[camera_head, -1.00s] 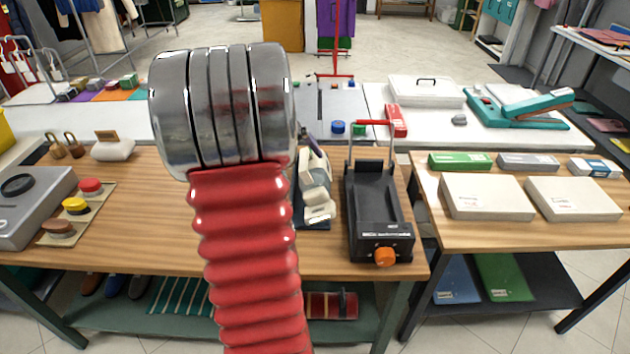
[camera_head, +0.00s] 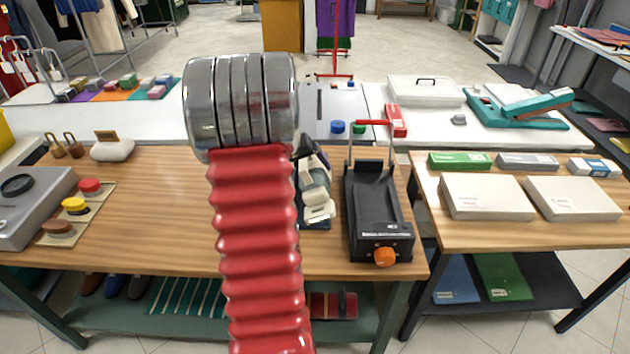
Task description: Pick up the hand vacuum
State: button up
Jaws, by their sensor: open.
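A cream and dark hand-held device (camera_head: 316,190), which looks like the hand vacuum, lies on a dark pad on the wooden table, just right of my arm in the head view. My arm covers its left side, so its full shape is hidden. My arm, a red ribbed sleeve with a shiny metal ringed part at the top, rises through the middle of the picture. My gripper is hidden behind the arm, and its distance from the device cannot be told.
A black tray-like device (camera_head: 378,215) with an orange knob stands close to the right. A grey box (camera_head: 35,205) and coloured buttons (camera_head: 75,205) are at the left. The wood between is clear. White boxes (camera_head: 487,197) lie on the right table.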

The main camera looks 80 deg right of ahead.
aim_at(312, 175)
jog(key=shift+x, duration=2.5)
jog(key=shift+d, duration=0.1)
jog(key=shift+c, duration=0.5)
jog(key=shift+r, duration=0.15)
jog(key=c, duration=1.8)
jog(key=shift+c, duration=0.2)
jog(key=shift+r, duration=0.15)
notch_tip(312, 175, up, 10)
jog(key=shift+f, duration=0.15)
